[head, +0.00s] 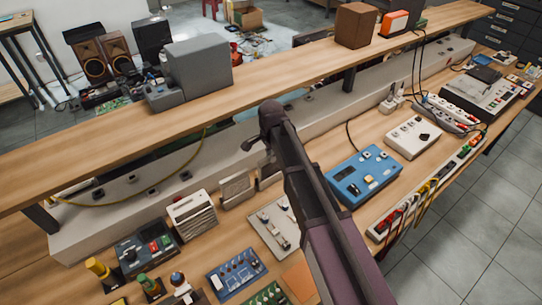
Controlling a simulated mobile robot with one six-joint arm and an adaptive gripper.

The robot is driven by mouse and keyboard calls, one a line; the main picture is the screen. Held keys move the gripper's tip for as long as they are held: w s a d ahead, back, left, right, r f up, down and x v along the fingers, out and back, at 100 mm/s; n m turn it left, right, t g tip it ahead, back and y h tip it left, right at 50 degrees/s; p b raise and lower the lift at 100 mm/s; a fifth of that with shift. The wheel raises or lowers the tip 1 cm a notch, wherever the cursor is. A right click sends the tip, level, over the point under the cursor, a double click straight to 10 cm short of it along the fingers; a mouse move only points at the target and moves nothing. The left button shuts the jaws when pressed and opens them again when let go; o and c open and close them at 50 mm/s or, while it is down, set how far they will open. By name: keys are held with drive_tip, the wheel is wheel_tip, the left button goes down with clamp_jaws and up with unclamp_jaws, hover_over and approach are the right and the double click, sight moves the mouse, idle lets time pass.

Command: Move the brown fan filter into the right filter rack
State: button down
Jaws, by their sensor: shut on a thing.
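My gripper (262,128) is at the far end of my dark arm, above the bench and just in front of the upper shelf. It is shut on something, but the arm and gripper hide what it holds. I cannot make out a brown fan filter for certain. A cream slotted unit (192,215) stands on the bench to the lower left of my gripper. A grey framed panel (237,188) stands upright to its right. Part of another similar panel (268,175) shows beside my arm. I cannot tell which of these is the right filter rack.
The wooden shelf (90,155) crosses above the bench, carrying a grey machine (198,70) and a brown box (356,25). A blue device (363,176), a white device (413,137) and a power strip (425,192) lie right of my arm. A blue circuit board (236,274) lies in front.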

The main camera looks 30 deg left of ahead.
drive_tip(key=c, duration=0.6)
unclamp_jaws()
drive_tip(key=o, duration=0.5)
drive_tip(key=shift+r, duration=0.1)
drive_tip(key=shift+r+p, duration=2.95)
drive_tip(key=shift+p, duration=0.1)
drive_tip(key=shift+d, duration=0.15)
